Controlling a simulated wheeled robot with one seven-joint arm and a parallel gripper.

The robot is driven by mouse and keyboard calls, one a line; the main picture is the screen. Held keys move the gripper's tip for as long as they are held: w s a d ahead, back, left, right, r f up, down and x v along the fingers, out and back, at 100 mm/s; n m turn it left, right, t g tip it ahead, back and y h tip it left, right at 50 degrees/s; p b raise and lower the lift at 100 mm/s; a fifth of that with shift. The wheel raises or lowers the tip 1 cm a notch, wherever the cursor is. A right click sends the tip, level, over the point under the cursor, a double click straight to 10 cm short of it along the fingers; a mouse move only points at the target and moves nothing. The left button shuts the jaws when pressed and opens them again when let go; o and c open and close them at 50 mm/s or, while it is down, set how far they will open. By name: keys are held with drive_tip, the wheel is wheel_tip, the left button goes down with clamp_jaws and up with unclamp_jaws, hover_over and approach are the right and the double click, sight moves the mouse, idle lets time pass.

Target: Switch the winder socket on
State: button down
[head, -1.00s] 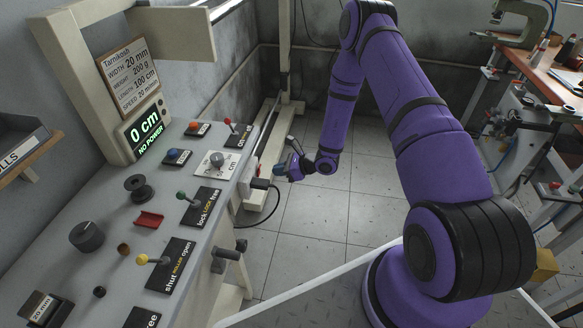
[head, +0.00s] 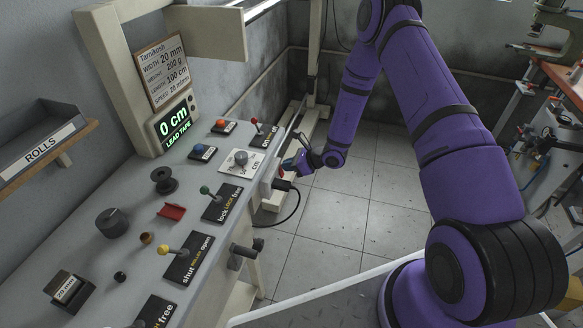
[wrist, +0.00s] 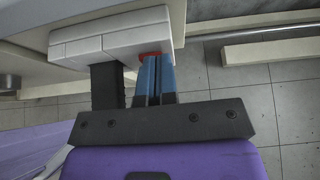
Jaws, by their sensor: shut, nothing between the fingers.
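The winder socket is a pale block (head: 268,182) on the side of the machine bench. It also shows in the wrist view as a white strip (wrist: 105,42). A black plug (head: 283,185) with a cable sits in it. My gripper (head: 288,167) is at the socket, beside the plug. In the wrist view its blue fingers (wrist: 153,62) are shut together, with nothing between them. Their tips meet or nearly meet a red switch (wrist: 149,54), which they partly hide. The winder's display (head: 176,119) is lit and reads 0 cm, LEAD TAPE.
The bench top (head: 130,184) carries several levers, knobs and labels, including a green lever (head: 205,190) and a yellow one (head: 164,250). A rolls shelf (head: 45,145) is at left. A cluttered workbench (head: 565,80) stands at right. The tiled floor (head: 340,205) between is clear.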

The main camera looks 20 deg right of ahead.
drive_tip(key=shift+d, duration=0.15)
drive_tip(key=shift+r, duration=0.7)
